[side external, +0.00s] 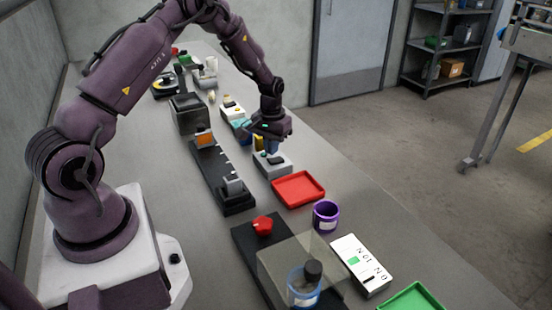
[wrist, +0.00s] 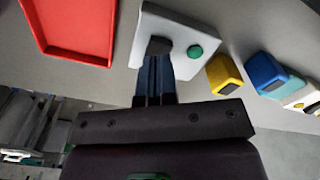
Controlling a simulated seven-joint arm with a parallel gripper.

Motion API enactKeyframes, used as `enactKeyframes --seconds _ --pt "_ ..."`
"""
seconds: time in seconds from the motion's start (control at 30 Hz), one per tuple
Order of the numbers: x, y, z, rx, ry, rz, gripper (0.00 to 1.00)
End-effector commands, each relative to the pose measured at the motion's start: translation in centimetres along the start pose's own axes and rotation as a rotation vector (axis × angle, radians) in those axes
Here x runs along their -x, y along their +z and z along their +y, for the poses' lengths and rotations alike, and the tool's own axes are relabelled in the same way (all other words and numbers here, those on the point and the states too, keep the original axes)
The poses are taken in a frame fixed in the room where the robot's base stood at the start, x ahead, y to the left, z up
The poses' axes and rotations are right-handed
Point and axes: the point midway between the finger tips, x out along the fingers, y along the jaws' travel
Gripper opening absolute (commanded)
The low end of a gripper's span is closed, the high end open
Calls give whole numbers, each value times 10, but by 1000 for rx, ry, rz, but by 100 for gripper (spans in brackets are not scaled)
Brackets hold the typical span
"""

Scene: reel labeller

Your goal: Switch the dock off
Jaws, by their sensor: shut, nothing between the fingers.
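A white box (wrist: 180,22) with a dark switch (wrist: 158,46) and a round green lamp (wrist: 195,51) lies under my gripper; I take it for the dock. In the side view the same white box (side external: 268,170) stands on the bench behind the red tray. My gripper (wrist: 157,60) is shut and empty, with its fingertips over the box at the dark switch. In the side view my gripper (side external: 271,150) points down at the box. I cannot tell whether the fingertips touch the switch, and they hide part of it.
A red tray (side external: 299,203) is close in front of the box. Yellow (wrist: 223,74) and blue (wrist: 262,69) blocks lie just beside it. A black rail (side external: 211,172) runs along the left. A purple cup (side external: 326,229) and a lettered white box (side external: 360,262) stand nearer the camera.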

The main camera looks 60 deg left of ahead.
Motion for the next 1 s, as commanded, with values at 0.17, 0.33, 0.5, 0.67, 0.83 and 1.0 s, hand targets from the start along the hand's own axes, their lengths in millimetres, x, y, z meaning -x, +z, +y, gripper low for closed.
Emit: enactKeyframes --seconds 0.17,0.33,0.5,0.67,0.83,1.0 --pt "0 0 0 0 0 0 0" --pt "0 0 0 0 0 0 0" --pt "-3 0 0 0 0 -1 0" --pt "-5 0 0 0 0 0 0" --pt "-7 0 0 0 0 1 0" --pt "-10 0 0 0 0 1 0"
